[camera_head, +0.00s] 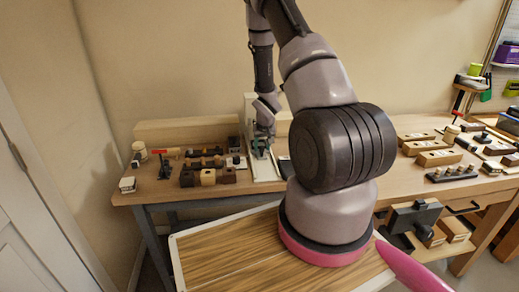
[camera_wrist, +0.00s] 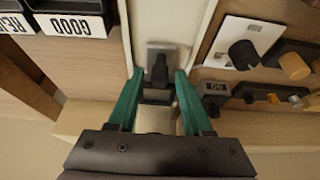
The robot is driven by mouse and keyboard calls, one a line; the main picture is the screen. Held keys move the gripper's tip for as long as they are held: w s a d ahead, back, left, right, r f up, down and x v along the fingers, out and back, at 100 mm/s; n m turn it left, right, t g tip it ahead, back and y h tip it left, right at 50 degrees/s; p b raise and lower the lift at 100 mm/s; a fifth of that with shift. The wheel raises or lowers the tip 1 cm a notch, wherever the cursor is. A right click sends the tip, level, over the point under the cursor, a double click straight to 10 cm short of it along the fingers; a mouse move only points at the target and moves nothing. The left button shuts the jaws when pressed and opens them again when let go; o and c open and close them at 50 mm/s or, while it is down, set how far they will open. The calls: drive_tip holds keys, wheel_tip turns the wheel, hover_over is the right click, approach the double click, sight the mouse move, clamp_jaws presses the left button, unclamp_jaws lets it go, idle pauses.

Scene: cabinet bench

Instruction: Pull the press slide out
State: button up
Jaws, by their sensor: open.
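The press (camera_head: 265,168) is a white upright frame with a pale base on the bench, left of centre in the head view. In the wrist view its pale channel (camera_wrist: 142,22) holds a grey slide block with a black knob (camera_wrist: 159,72). My gripper (camera_wrist: 159,84) is open, with one teal finger on each side of the knob. I cannot tell whether the fingers touch it. In the head view my gripper (camera_head: 261,146) is at the press, pointing down, and my arm hides part of the bench right of it.
In the head view, wooden blocks with dark fittings (camera_head: 208,177) and a red-handled clamp (camera_head: 164,160) stand left.

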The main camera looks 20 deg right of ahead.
clamp_jaws()
drive_tip(key=shift+s+a+g, duration=0.25)
drive_tip(key=shift+s+g, duration=0.25)
drive_tip(key=shift+s, duration=0.4)
drive_tip(key=shift+s+a+g, duration=0.25)
drive_tip(key=shift+s+g, duration=0.25)
drive_tip(key=shift+s, duration=0.35)
drive_tip(key=shift+s+y, duration=0.1)
drive_tip(key=shift+y, duration=0.2)
drive_tip(key=shift+s+a+g+y, duration=0.15)
drive_tip(key=shift+s+a+g, duration=0.1)
drive_tip(key=shift+s+g, duration=0.45)
drive_tip(key=shift+s+a+g+y, duration=0.15)
drive_tip(key=shift+s+a+g, duration=0.2)
drive_tip(key=shift+s, duration=0.55)
drive_tip(key=shift+d, duration=0.1)
drive_tip(key=shift+s+a, duration=0.25)
drive_tip(key=shift+s, duration=0.55)
drive_tip(key=shift+s+a, duration=0.2)
drive_tip(key=shift+s, duration=0.7)
